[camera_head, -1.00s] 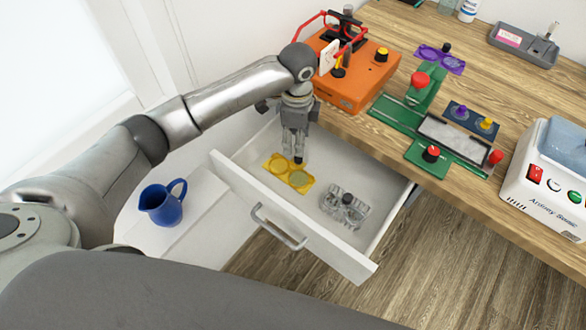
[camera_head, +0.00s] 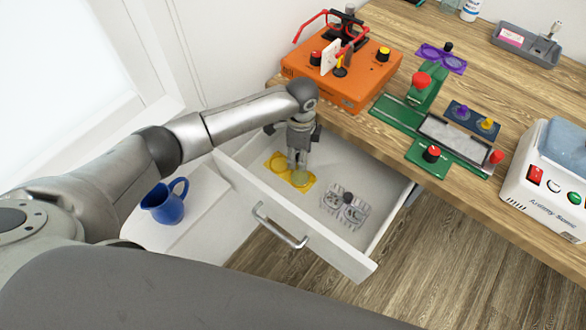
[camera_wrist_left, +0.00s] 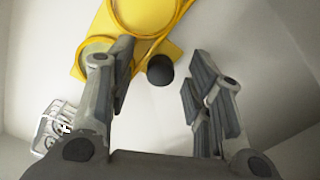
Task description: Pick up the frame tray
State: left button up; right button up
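No tray is labelled, so I cannot tell which is the frame tray. A yellow two-ring tray (camera_head: 277,168) lies flat in the open drawer, a pale greenish disc in one ring. In the left wrist view the yellow tray (camera_wrist_left: 150,14) fills the top, with a round black knob (camera_wrist_left: 160,70) beside its rings. My left gripper (camera_head: 299,165) points down over this tray. In the wrist view its fingers (camera_wrist_left: 160,85) are apart, empty, with the knob showing between them. A clear tray (camera_head: 345,207) with a black knob lies to the right in the drawer.
The drawer's front wall (camera_head: 290,215) and the wooden table (camera_head: 470,65) bound the space around my gripper. An orange device (camera_head: 340,75) stands at the table corner. A purple tray (camera_head: 440,58) lies farther back. A blue jug (camera_head: 166,202) stands left of the drawer.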

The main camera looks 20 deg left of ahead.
pick_arm(q)
grip_shut()
